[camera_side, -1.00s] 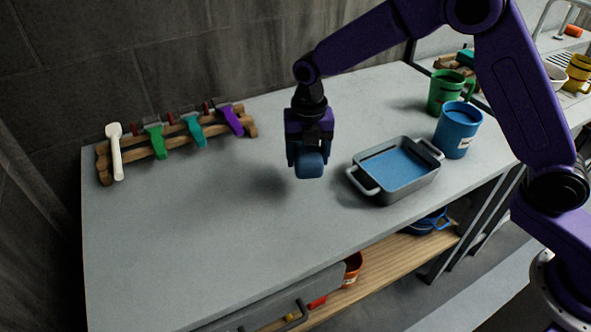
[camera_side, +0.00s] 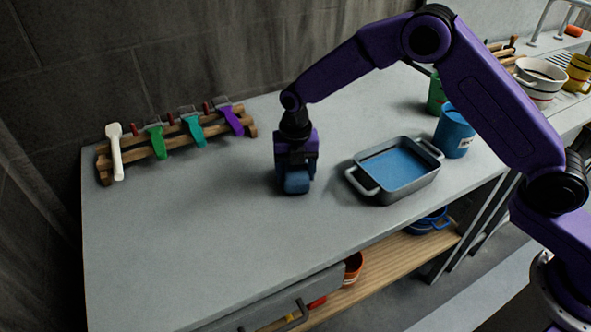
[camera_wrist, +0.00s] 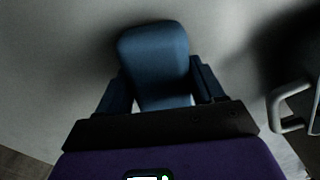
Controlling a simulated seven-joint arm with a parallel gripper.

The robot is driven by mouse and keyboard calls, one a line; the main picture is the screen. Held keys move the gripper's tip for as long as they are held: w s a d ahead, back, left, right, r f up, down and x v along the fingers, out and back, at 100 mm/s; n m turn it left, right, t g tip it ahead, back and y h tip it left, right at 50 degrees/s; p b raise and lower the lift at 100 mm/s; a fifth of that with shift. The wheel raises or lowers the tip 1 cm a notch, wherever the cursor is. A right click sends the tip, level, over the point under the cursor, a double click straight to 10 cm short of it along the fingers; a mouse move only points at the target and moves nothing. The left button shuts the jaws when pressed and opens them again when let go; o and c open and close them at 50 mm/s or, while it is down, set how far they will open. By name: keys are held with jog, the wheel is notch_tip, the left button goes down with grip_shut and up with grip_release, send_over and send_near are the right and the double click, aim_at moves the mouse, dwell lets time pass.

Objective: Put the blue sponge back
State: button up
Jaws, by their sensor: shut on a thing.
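The blue sponge (camera_side: 297,183) is between the fingers of my gripper (camera_side: 295,178), at or just above the grey counter, left of the grey tray. In the wrist view the sponge (camera_wrist: 156,62) sits between the two fingers of my gripper (camera_wrist: 160,85), which are shut on it. Its far end sticks out past the fingertips. I cannot tell for certain whether its underside touches the counter. The grey tray (camera_side: 405,188) has two handles and holds blue liquid; one handle (camera_wrist: 292,105) shows at the right of the wrist view.
A wooden rack (camera_side: 104,163) with several coloured utensils stands at the back left. A blue mug (camera_side: 453,132) and a green mug (camera_side: 436,95) stand behind the tray. The counter's left and front (camera_side: 180,245) are clear. A wooden shelf (camera_side: 400,250) lies below.

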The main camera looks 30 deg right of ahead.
aim_at(296, 167)
jog(key=shift+f, duration=0.1)
jog(key=o, duration=0.9)
jog(key=shift+o, duration=0.2)
notch_tip(296, 167, up, 11)
jog(key=shift+r, duration=0.65)
